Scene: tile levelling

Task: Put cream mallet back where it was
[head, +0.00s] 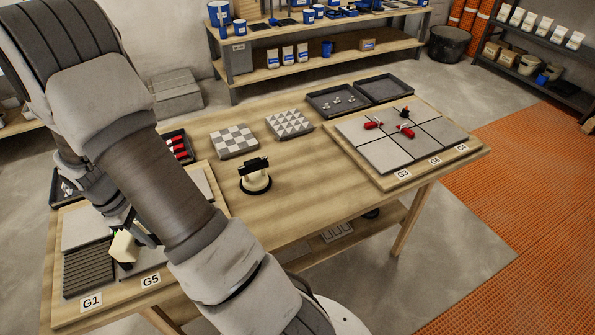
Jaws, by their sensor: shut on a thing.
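The cream mallet (123,247) shows as a pale block-shaped head at the lower left, over the front of the left board near the G5 label (151,281). My gripper (132,232) is shut on the mallet. My arm crosses in front and hides much of the gripper and most of the mallet's handle. I cannot tell whether the mallet touches the board or is held above it.
A suction cup lifter (255,177) stands mid-table. The right board (478,152) bears grey tiles with several red-and-black pieces. Two patterned tile samples (235,141) and dark trays (384,89) lie along the back. The table's front middle (300,215) is clear.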

